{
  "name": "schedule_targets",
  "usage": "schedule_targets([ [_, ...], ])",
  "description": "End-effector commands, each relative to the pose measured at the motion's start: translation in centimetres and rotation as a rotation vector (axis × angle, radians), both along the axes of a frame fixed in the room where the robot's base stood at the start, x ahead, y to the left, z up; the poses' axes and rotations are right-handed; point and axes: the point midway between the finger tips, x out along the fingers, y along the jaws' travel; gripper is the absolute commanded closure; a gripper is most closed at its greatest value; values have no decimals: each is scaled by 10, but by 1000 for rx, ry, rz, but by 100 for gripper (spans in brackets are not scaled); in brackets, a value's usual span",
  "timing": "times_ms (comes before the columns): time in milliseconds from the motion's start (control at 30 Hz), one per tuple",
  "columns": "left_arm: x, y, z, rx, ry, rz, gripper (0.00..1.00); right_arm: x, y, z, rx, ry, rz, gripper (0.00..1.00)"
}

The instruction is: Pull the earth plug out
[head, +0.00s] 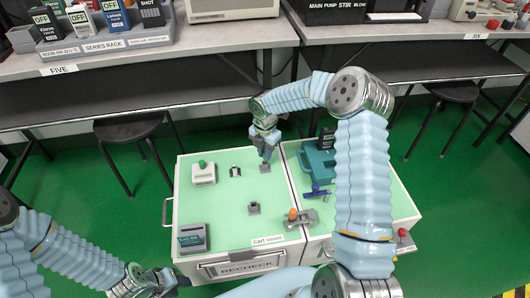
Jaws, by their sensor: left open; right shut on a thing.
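My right gripper (267,155) points down over the back of the green cart top (223,209), just above a small grey socket block (265,169). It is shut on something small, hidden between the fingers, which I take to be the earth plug. I cannot tell whether the plug is still seated in the block. My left gripper (172,281) is open, low at the front left, off the cart's front edge.
On the cart stand a white box with a green knob (203,173), a small dark fitting (235,171), another grey block (254,208), a grey tester (192,238), an orange-knobbed device (299,217) and a teal case (318,160). The middle left is clear.

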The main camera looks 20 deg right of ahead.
Motion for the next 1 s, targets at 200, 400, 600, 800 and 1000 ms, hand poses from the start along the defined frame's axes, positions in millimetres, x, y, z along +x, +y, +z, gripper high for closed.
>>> schedule_targets([
  [200, 0, 0, 9, 0, 0, 0, 57, 0, 0, 12, 0, 0, 0, 100],
  [400, 0, 0, 16, 0, 0, 0, 57, 0, 0, 21, -1, 1, 0, 100],
  [600, 0, 0, 22, 0, 0, 0, 57, 0, 0, 30, -1, 1, 0, 100],
  [800, 0, 0, 29, 0, 0, 0, 57, 0, 0, 39, -1, 1, 0, 100],
  [1000, 0, 0, 33, 0, 0, 0, 57, 0, 0, 45, -1, 1, 0, 100],
])
